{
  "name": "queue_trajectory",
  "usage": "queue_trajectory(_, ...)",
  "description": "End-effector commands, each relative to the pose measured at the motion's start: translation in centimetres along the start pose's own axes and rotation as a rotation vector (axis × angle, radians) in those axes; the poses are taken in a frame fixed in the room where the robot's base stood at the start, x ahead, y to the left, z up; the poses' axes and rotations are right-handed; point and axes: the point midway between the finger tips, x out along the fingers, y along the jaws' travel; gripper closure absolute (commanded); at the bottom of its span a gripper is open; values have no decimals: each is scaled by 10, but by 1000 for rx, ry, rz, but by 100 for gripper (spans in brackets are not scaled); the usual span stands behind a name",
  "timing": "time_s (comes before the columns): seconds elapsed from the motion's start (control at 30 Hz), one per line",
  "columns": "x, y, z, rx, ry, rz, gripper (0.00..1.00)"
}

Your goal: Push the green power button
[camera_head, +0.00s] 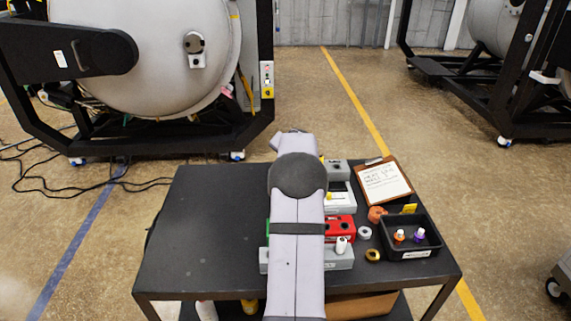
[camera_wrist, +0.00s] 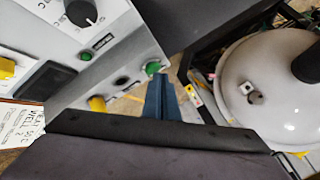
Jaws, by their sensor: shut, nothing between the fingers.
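In the wrist view, a round green button (camera_wrist: 153,67) sticks out near the right edge of a light grey control panel (camera_wrist: 115,48). My gripper (camera_wrist: 165,78) has its blue fingers together and empty. Their tips appear right beside and just below the green button in the picture; I cannot tell whether they touch it. In the head view, my arm covers the middle of the black table and hides my gripper and most of the panel equipment. The green button cannot be made out in that view.
The panel has a black dial (camera_wrist: 80,13), a small dark button (camera_wrist: 122,82) and a yellow part (camera_wrist: 97,103). The table (camera_head: 205,235) is bare on its left. A clipboard (camera_head: 384,181), a red box (camera_head: 341,229) and a black tray (camera_head: 408,253) lie on its right. A furnace (camera_head: 150,60) stands behind.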

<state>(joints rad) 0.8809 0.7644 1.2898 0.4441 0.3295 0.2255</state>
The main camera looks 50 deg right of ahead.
Motion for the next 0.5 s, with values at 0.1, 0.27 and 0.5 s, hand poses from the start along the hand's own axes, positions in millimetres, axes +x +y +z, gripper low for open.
queue_trajectory(0.1, 0, 0, 0, 0, 0, 0, 100)
queue_trajectory(0.27, -1, -1, -1, 0, 1, -1, 100)
queue_trajectory(0.5, -9, -7, -7, -1, 2, -2, 100)
